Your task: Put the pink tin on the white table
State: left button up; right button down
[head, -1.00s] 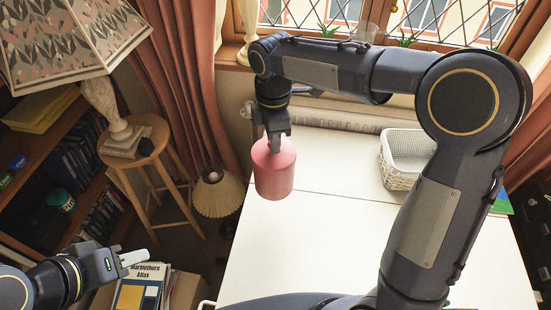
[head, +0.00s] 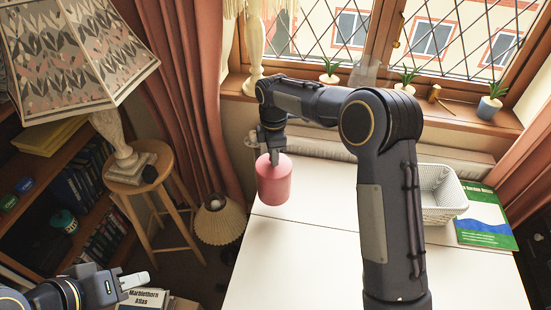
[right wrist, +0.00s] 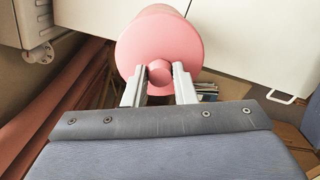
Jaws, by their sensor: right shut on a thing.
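The pink tin (head: 274,183) hangs upright from my right gripper (head: 276,156), near the left edge of the white table (head: 290,255). In the right wrist view, the fingers of my right gripper (right wrist: 159,88) are shut on the round knob on top of the pink tin (right wrist: 150,40). The tin hides part of the table edge; I cannot tell whether its base touches the tabletop. My left gripper (head: 135,281) is low at the left, away from the tin, with no object visible in it; its finger gap is unclear.
A white basket (head: 442,205) and a green-and-blue book (head: 485,222) lie on the table's right side. A stool (head: 140,170) with a lamp and a small floor lamp (head: 217,222) stand left of the table. The table's front middle is clear.

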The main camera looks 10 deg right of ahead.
jog(key=w+f, duration=0.1)
jog(key=w+d+f, duration=0.1)
jog(key=f, duration=0.1)
jog(key=shift+w+f+p, duration=0.2)
jog(key=shift+w+p, duration=0.15)
jog(key=shift+p, duration=0.05)
jog(key=shift+f, duration=1.4)
jog(key=c, duration=1.6)
grip_release()
jog(key=shift+f, duration=0.25)
jog(key=o, duration=0.4)
jog(key=shift+r, duration=0.1)
notch_tip(320, 180, up, 12)
jog(key=shift+r+b, duration=0.2)
jog(key=shift+b, duration=0.25)
